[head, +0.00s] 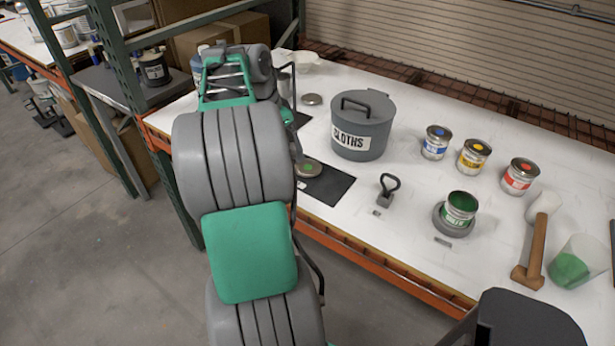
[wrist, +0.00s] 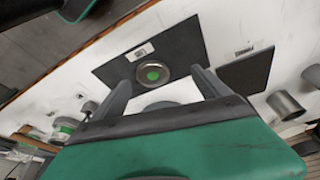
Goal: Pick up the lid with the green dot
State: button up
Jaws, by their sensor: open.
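The lid with the green dot (head: 308,167) is a round metal disc lying flat on a dark mat (head: 334,187) near the table's front edge. In the wrist view, the lid (wrist: 153,72) lies on the mat (wrist: 112,72), in line with the gap between my fingertips. My gripper (wrist: 160,80) is open, with one finger on each side of that gap and nothing held. How far the fingertips are above the lid is hard to tell. In the head view my arm hides most of the gripper.
A grey bin marked CLOTHS (head: 362,125) stands right of the lid. Another mat (wrist: 245,72) lies nearby.

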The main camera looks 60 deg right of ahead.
aim_at(308, 167)
jog(key=shift+o, duration=0.5)
jog(key=s+d+f+m, duration=0.2)
jog(key=s+d, duration=0.1)
jog(key=shift+s, duration=0.15)
jog(key=x, duration=0.6)
jog(key=shift+s+a+f, duration=0.1)
jog(key=shift+a+f, duration=0.15)
jog(key=shift+f, duration=0.05)
jog(key=c, duration=1.3)
